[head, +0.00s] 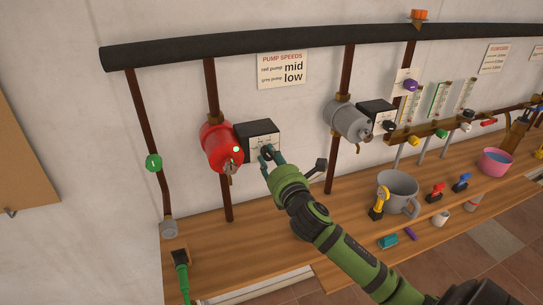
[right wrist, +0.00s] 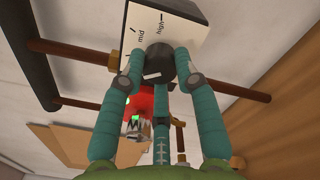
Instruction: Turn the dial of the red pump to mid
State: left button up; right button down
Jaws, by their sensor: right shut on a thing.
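The red pump (head: 220,148) sits on a brown pipe on the left of the wall in the head view. Its black control box (head: 258,138) with a white face is beside it. My right gripper (head: 268,155) is shut on the dark dial (right wrist: 158,66) of that box, its teal fingers around the dial. In the right wrist view the white face (right wrist: 180,24) shows the labels "mid" and "high". A white mark shows on the dial, but I cannot tell which label it points to. My left gripper is not in view.
A sign (head: 282,70) above reads red pump mid, grey pump low. The grey pump (head: 346,120) has its own box to the right. Pipes flank the red pump.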

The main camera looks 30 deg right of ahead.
jog(key=m+p, duration=0.1)
jog(key=m, duration=0.4)
jog(key=shift+f+m, duration=0.1)
jog(key=shift+m, duration=0.3)
jog(key=m+p, duration=0.1)
jog(key=m, duration=0.4)
jog(key=shift+m, duration=0.6)
jog(key=c, duration=0.9)
grip_release()
jog(key=shift+s+a, duration=0.1)
jog(key=shift+s, duration=0.05)
jog(key=v, duration=1.1)
jog(key=shift+s, duration=0.3)
